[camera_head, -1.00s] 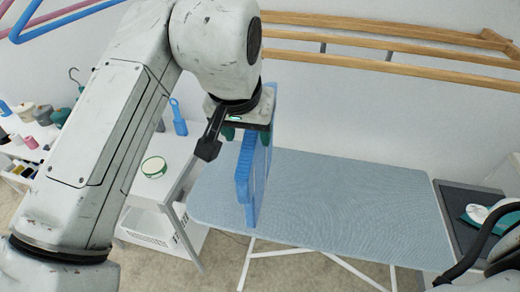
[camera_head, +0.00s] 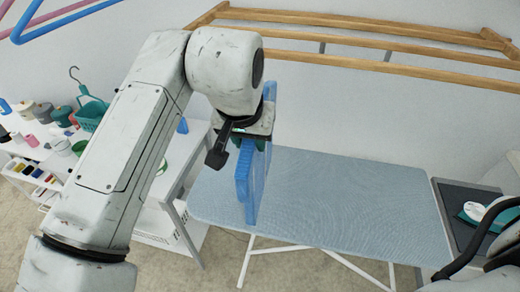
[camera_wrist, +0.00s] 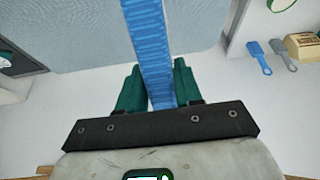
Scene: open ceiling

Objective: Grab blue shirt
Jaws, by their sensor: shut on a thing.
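The blue shirt (camera_head: 254,180) looks like a flat, folded blue slab hanging upright above the left part of the ironing board. My gripper (camera_head: 248,143) is shut on it from above. In the wrist view, the shirt (camera_wrist: 153,40) runs as a blue strip between the two green fingers (camera_wrist: 158,85) and away from them. Part of the shirt is hidden behind my gripper and wrist in the head view. I cannot tell whether its lower edge touches the board.
The ironing board (camera_head: 350,200) is otherwise bare. An iron (camera_head: 475,210) sits on a dark surface at the right. A wooden rack (camera_head: 380,45) is on the wall. A white side table (camera_head: 185,180) and shelf of spools (camera_head: 40,140) stand at the left.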

